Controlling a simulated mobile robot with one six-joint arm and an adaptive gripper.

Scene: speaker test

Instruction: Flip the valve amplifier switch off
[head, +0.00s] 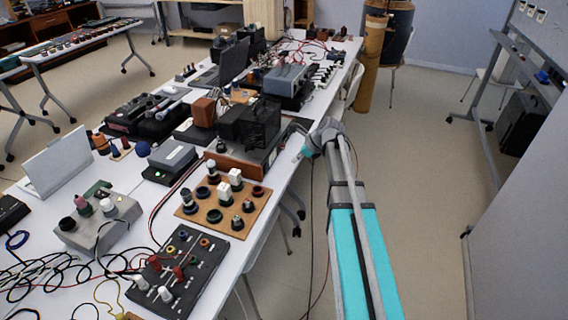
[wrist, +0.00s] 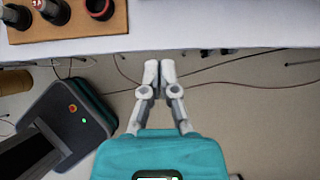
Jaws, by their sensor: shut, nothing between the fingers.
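The valve amplifier appears to be the unit with a wooden base (head: 238,165) and a black cage (head: 250,123) near the right edge of the white table in the head view. I cannot make out its switch in either view. My gripper (wrist: 151,68) is shut and empty in the wrist view, its fingertips together over the floor, just short of the table edge. In the head view my arm comes up from the lower right and ends beside the amplifier, past the table edge; the fingers are hard to make out there.
A wooden board (head: 225,207) with knobs and sockets lies in front of the amplifier. A dark panel (head: 180,270) with coloured terminals is nearer. A grey box (head: 172,157) stands left of the amplifier. More equipment crowds the table behind. The floor (head: 420,150) right of the table is open.

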